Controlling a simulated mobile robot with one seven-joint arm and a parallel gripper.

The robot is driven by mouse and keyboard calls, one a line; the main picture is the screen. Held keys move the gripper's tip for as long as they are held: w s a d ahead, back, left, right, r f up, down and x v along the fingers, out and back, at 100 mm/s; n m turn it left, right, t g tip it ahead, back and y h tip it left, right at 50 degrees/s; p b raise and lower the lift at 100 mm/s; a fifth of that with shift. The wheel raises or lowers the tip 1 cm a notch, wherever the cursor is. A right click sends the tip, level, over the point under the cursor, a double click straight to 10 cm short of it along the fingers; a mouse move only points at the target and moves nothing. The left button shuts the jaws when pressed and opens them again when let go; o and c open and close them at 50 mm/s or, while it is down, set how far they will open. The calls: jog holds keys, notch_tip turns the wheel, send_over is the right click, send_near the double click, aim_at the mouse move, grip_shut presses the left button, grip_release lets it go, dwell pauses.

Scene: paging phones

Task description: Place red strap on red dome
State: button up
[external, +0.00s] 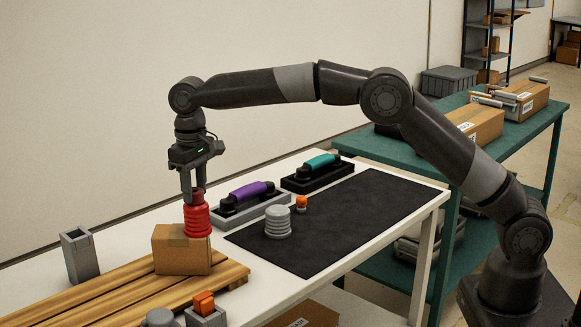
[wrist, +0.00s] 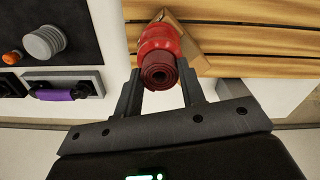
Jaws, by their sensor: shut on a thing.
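A red ribbed dome (external: 197,221) shows at the upper right corner of a cardboard box (external: 182,255). The dome (wrist: 158,38) also shows in the wrist view, beyond the fingers. My gripper (external: 192,199) points down over the dome, its fingers shut on the red strap. In the wrist view the strap (wrist: 158,74) is a dark red roll, seen end-on between the fingertips of my gripper (wrist: 160,82). The strap lines up with the dome and appears at its top. I cannot tell whether the strap rests on the dome or is just above it.
Slatted wood (external: 120,290) lies under the box. A grey dome (external: 278,222) and an orange piece (external: 301,203) stand on a black mat (external: 345,220). Purple (external: 252,191) and teal (external: 319,162) handsets lie behind. A grey holder (external: 80,258) stands left; an orange block (external: 204,302) sits in front.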

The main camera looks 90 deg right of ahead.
aim_at(194, 191)
jog(key=shift+f, duration=0.2)
jog(key=o, duration=1)
jog(key=shift+c, duration=0.2)
notch_tip(194, 191, up, 11)
jog(key=s+a+r+n+t, duration=0.1)
jog(key=s+a+r+n, duration=0.1)
jog(key=s+a+r, duration=0.6)
jog(key=s+a+r+n+t, duration=0.15)
jog(key=s+r, duration=0.25)
jog(key=s, duration=0.7)
jog(key=s+a+f+t, duration=0.1)
jog(key=s+a+f, duration=0.1)
jog(key=s+f, duration=0.3)
jog(key=s+a+f+n+t, duration=0.1)
jog(key=s+f, duration=0.4)
jog(key=s, duration=0.8)
jog(key=s+a+f+n+t, duration=0.1)
jog(key=s+f, duration=0.4)
jog(key=s, duration=0.5)
jog(key=shift+a+f, duration=0.15)
jog(key=shift+a, duration=0.65)
